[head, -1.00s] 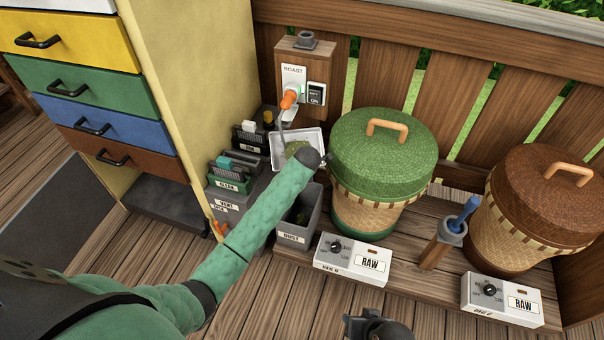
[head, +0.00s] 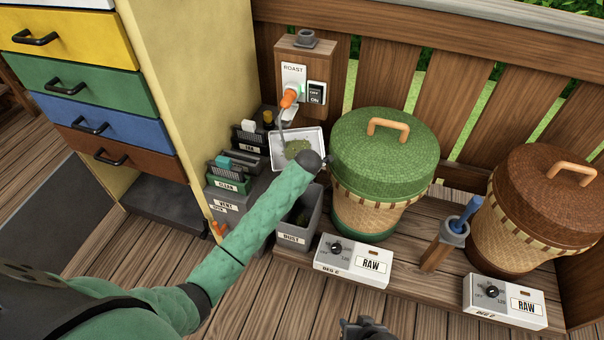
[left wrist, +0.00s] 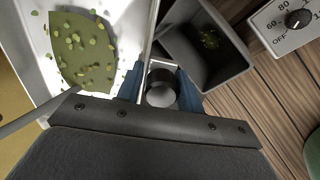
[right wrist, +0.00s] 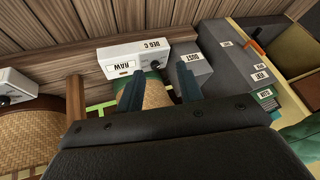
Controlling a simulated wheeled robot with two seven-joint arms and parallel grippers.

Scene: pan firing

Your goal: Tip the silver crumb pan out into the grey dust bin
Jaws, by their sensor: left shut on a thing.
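The silver crumb pan (head: 284,136) is in the head view, behind my left wrist. It holds a green patch with loose yellow-green crumbs, clearer in the left wrist view, where the pan (left wrist: 118,18) fills the upper left. My left gripper (left wrist: 160,88) is shut on the pan's handle (left wrist: 161,90). In the head view its fingers are hidden behind the arm. The grey dust bin (head: 291,238), labelled DUST, stands just below the pan. In the left wrist view the bin (left wrist: 230,70) is right of the pan, with some crumbs inside. My right gripper (right wrist: 160,88) is open and empty.
A green-lidded basket (head: 375,150) stands right of the bin, with a white dial box (head: 352,262) in front. A roast switch post (head: 300,75) with an orange plug is behind the pan. Grey bins (head: 228,205) and a drawer cabinet (head: 190,90) are at left.

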